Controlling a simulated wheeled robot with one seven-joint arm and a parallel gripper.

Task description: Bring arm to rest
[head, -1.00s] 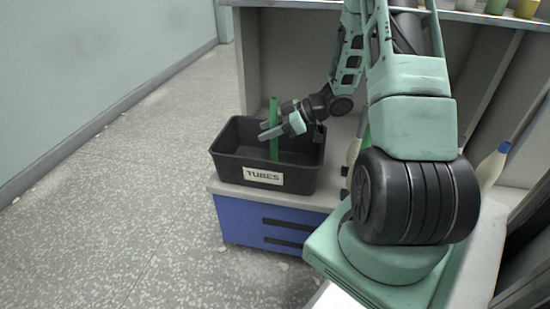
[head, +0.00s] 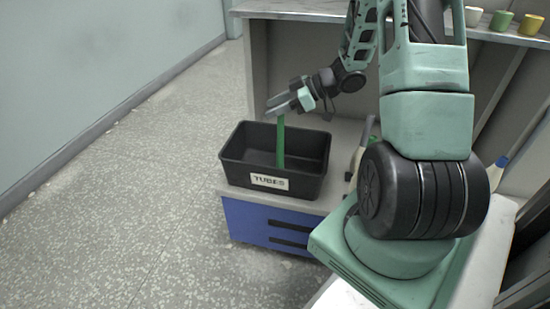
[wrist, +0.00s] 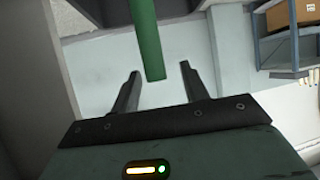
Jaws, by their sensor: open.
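My gripper (head: 283,103) is open and sits above the black bin labelled TUBES (head: 235,178), pointing left in the head view. A green tube (head: 281,145) stands in the bin, nearly upright, its top end right by the fingers. In the wrist view, my gripper (wrist: 160,70) has its two fingers spread apart, with nothing clamped between them. The green tube (wrist: 147,35) shows at the top there, its end near the gap between the fingertips. I cannot tell whether a finger touches it.
The bin stands on a shelf top over a blue drawer unit (head: 250,222). Cups, including a green one (head: 501,20) and a yellow one (head: 532,24), stand on the upper shelf at right. A pale bottle-like object (head: 497,170) is right of my arm. The floor at left is clear.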

